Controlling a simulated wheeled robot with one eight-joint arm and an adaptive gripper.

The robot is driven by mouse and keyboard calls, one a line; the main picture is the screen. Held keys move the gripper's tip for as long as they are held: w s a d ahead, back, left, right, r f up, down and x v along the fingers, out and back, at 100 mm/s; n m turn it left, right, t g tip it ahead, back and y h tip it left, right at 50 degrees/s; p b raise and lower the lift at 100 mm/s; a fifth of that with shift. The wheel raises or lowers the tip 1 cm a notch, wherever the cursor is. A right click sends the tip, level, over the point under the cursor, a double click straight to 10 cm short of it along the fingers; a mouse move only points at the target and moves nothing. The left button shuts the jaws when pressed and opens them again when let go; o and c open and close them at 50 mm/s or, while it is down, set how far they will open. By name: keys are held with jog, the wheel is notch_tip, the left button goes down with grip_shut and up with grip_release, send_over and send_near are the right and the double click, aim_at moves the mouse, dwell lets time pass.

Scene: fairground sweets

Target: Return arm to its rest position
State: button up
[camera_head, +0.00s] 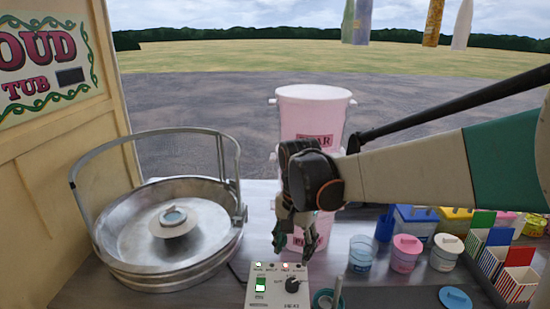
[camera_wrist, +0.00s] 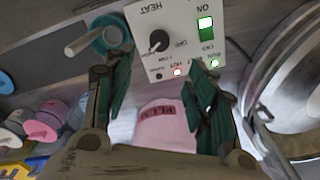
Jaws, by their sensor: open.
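My gripper (camera_head: 294,232) hangs fingers-down above the counter, in front of the pink sugar tub (camera_head: 316,106) and just behind the control box. In the wrist view the two green-padded fingers (camera_wrist: 160,98) are spread apart with nothing between them. My arm reaches in from the right in the head view. The white control box (camera_head: 277,288) carries a green lit switch and a black heat knob; it also shows in the wrist view (camera_wrist: 178,28), beyond the fingertips. The tub is partly hidden behind my gripper.
A metal floss pan (camera_head: 115,262) with a raised hoop stands at left. Pots with lids (camera_head: 405,253) and striped boxes (camera_head: 517,284) crowd the right. A teal ring-shaped holder with a stick (camera_head: 324,299) is beside the control box. Bags hang at the top (camera_head: 362,22).

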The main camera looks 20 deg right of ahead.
jog(key=s+r+n+t, duration=0.4)
jog(key=s+n, duration=0.5)
jog(key=s, duration=0.5)
jog(key=shift+s+t, duration=0.4)
jog(key=shift+t, duration=0.9)
